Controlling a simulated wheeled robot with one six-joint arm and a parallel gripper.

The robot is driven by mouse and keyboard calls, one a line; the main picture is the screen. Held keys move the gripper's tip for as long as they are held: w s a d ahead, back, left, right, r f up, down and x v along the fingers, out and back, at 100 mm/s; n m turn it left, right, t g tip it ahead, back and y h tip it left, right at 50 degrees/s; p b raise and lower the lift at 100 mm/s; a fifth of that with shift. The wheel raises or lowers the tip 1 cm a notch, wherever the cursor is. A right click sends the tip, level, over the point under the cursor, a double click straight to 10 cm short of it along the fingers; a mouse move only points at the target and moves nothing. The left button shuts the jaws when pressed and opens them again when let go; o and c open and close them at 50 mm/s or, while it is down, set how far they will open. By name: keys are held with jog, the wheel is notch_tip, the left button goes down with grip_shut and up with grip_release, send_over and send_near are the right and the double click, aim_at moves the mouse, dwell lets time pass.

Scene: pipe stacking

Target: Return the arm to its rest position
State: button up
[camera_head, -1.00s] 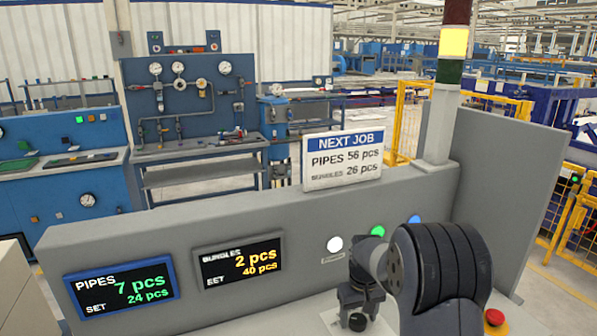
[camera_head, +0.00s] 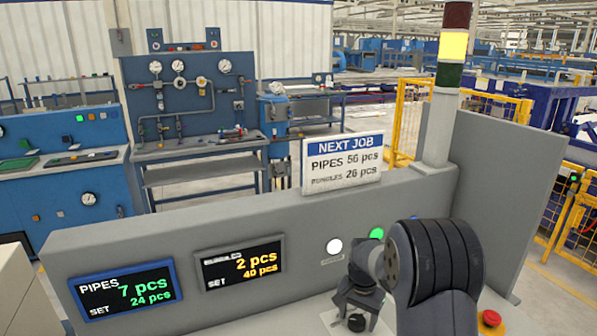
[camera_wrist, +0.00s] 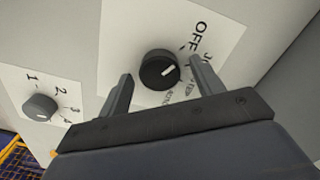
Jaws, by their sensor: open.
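In the wrist view my gripper (camera_wrist: 160,67) is open and holds nothing. Its two fingers stand on either side of a black rotary knob (camera_wrist: 158,70) on a white plate marked "OFF"; whether they touch it I cannot tell. The knob's white pointer slants up to the right. In the head view my arm (camera_head: 436,262) is bent at the lower right, in front of the grey console (camera_head: 150,240). The fingers cannot be made out there.
A second, grey knob (camera_wrist: 40,107) with numbered positions sits at the left. The console carries two displays (camera_head: 124,290), lit white (camera_head: 334,246) and green (camera_head: 376,234) buttons and a NEXT JOB sign (camera_head: 342,163). A red button (camera_head: 491,318) lies right of my arm.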

jog(key=shift+m+p, duration=0.45)
jog(key=shift+m, duration=1.05)
jog(key=shift+r, duration=0.1)
